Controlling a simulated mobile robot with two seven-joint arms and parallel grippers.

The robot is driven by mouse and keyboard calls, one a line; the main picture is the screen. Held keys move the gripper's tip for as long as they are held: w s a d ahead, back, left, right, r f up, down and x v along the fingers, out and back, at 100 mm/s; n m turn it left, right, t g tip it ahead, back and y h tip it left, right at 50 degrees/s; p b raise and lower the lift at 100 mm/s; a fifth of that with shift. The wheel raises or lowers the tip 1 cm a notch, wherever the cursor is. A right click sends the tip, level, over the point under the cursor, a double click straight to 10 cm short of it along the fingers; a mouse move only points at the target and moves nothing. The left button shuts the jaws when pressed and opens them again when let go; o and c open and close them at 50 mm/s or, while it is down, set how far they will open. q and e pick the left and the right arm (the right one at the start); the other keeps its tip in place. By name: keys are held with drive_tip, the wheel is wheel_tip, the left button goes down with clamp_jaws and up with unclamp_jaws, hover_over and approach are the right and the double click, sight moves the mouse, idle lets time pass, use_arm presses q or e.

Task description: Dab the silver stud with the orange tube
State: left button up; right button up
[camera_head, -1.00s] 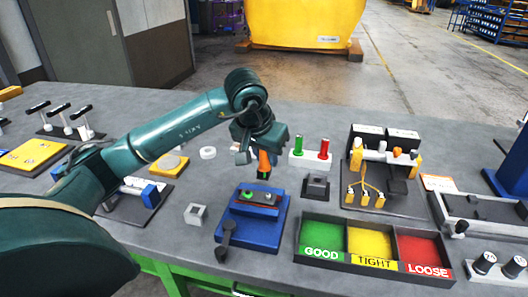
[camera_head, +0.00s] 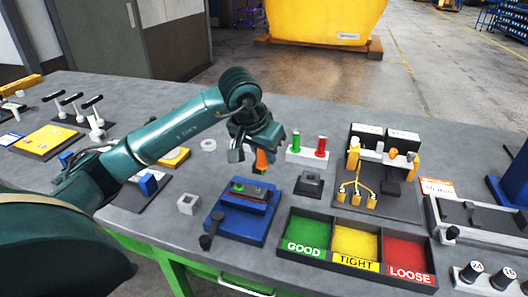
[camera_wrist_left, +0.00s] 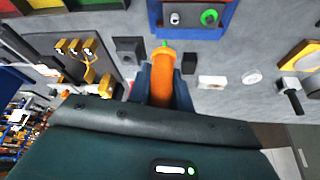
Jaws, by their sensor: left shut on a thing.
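The orange tube (camera_head: 262,160) is in my left gripper (camera_head: 256,158), which is shut on it above the far edge of the blue fixture (camera_head: 228,228). In the left wrist view the tube (camera_wrist_left: 163,80) stands between the fingers, its green tip pointing toward the fixture. The silver stud (camera_wrist_left: 175,18) shows in that view on the blue fixture, left of a green stud (camera_wrist_left: 209,17). The tip appears apart from the silver stud. In the head view the green stud (camera_head: 238,187) is clear, but the silver stud is hard to make out. My right gripper is not in view.
A three-part tray (camera_head: 330,262) marked GOOD, TIGHT and LOOSE lies right of the fixture. A white block with green and red pegs (camera_head: 308,156) and a dark block (camera_head: 309,184) stand beyond. A small grey square block (camera_head: 188,204) stands left of the fixture.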

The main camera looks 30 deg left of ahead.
sight(264, 168)
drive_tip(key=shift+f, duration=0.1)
use_arm(q)
drive_tip(key=shift+f+b, duration=0.95)
drive_tip(key=shift+b, duration=0.1)
drive_tip(key=shift+f+b, duration=0.65)
drive_tip(key=shift+f, duration=0.1)
drive_tip(key=shift+f+b, duration=0.4)
drive_tip(key=shift+f, duration=0.05)
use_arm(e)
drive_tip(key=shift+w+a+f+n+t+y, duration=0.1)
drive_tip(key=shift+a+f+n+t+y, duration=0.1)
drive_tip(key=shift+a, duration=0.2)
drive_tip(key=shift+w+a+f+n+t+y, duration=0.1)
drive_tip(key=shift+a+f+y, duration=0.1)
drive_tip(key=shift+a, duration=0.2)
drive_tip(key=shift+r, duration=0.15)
use_arm(q)
drive_tip(key=shift+b, duration=0.45)
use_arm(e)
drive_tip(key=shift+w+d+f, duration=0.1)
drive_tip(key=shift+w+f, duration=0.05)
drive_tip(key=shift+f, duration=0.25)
use_arm(q)
drive_tip(key=shift+f, duration=0.3)
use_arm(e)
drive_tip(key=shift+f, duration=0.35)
